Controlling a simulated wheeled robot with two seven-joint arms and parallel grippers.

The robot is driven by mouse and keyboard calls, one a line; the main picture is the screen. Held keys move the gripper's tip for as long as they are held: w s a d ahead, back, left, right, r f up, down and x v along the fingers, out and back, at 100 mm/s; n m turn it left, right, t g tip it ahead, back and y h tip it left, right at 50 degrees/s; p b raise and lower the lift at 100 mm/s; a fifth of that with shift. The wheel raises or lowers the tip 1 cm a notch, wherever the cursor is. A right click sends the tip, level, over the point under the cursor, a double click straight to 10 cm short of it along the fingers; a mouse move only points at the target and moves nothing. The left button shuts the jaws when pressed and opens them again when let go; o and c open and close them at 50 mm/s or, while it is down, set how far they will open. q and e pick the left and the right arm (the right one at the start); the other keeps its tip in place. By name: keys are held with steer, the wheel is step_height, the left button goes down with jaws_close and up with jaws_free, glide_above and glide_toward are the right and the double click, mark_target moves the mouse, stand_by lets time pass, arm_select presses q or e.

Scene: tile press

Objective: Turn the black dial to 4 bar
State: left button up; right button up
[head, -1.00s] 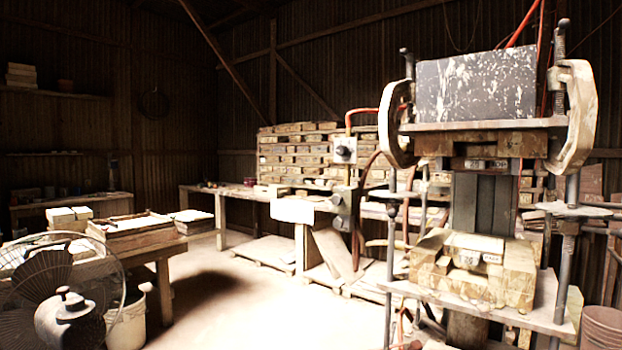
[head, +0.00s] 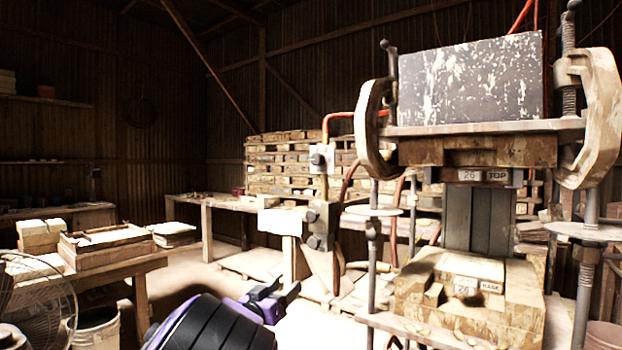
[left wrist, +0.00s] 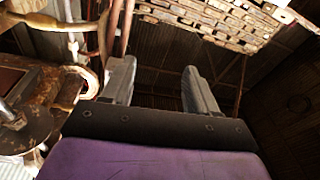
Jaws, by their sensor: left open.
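The black dial (head: 317,159) is small, on a pale square plate left of the press, below the bend of a red pipe. Its markings are too small to read. My left gripper (head: 284,290) is low in the head view, below and left of the dial and apart from it. Its two grey fingers are spread and empty in the left wrist view (left wrist: 156,68). I cannot make out the dial in the left wrist view. My right gripper is not in view.
The press (head: 470,130) fills the right side, with a wooden mould block (head: 410,290) on its lower table. A workbench (head: 225,203) and stacked boards stand behind. A fan (head: 40,300) is at lower left.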

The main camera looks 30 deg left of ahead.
arm_select(q)
step_height(320, 180, up, 11)
steer(key=d+m+t+h, duration=0.1)
steer(key=m+h, duration=0.1)
steer(key=m+t+h, duration=0.1)
steer(key=m+h, duration=0.2)
steer(key=m, duration=0.1)
glide_toward(314, 160)
steer(key=p+x, duration=0.4)
steer(key=x, duration=0.4)
steer(key=shift+s+d+p, duration=0.1)
steer(key=shift+p, duration=0.2)
steer(key=shift+w, duration=0.35)
steer(key=c, duration=1)
steer(key=shift+c, duration=0.2)
